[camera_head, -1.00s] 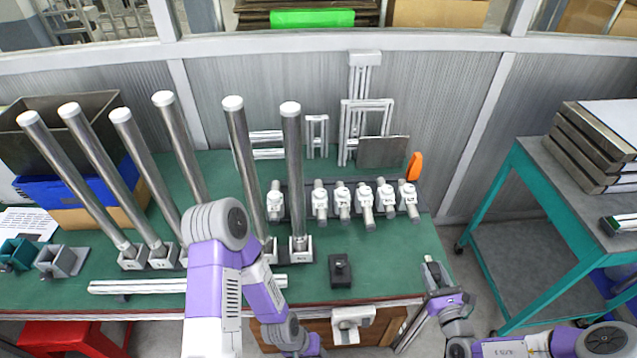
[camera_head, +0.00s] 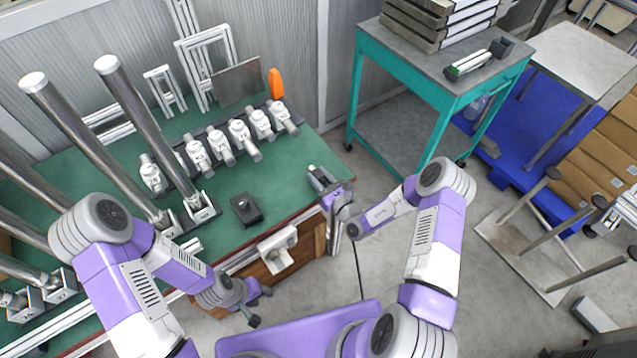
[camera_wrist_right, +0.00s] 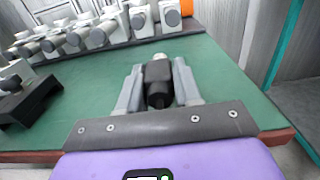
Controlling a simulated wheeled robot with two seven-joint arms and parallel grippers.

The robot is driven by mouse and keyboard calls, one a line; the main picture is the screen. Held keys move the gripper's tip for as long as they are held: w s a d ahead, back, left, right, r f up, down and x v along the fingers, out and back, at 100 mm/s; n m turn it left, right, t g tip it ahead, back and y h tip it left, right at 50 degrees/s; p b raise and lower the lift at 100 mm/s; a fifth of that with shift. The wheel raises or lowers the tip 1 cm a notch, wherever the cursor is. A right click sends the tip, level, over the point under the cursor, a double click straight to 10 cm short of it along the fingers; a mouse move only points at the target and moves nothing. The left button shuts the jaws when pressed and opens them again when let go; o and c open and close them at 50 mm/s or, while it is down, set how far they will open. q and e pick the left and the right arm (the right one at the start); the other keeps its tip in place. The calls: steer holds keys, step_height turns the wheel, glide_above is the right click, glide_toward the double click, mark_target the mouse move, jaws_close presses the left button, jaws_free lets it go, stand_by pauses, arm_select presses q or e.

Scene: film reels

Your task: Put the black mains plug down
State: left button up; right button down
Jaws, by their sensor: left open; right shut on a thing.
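The black mains plug (camera_wrist_right: 157,76) is between the two grey fingers of my right gripper (camera_wrist_right: 158,88) in the right wrist view, with a pale tip at its far end. In the head view my right gripper (camera_head: 318,178) is at the bench's right front corner, shut on the plug. I cannot tell whether the plug touches the green bench top (camera_head: 290,165). My left gripper (camera_head: 258,300) is open, low in front of the bench and away from the plug; its fingers are small in view.
A black block (camera_head: 245,208) stands on the bench left of my right gripper. Behind it is a row of several white fittings (camera_head: 238,133). Tall steel tubes (camera_head: 130,100) stand at the left. A teal cart (camera_head: 400,70) is beyond the bench on the right. Green bench top around the plug is clear.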

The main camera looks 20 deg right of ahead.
step_height(320, 180, down, 3)
steer(key=shift+r+b, duration=0.1)
steer(key=shift+b, duration=0.25)
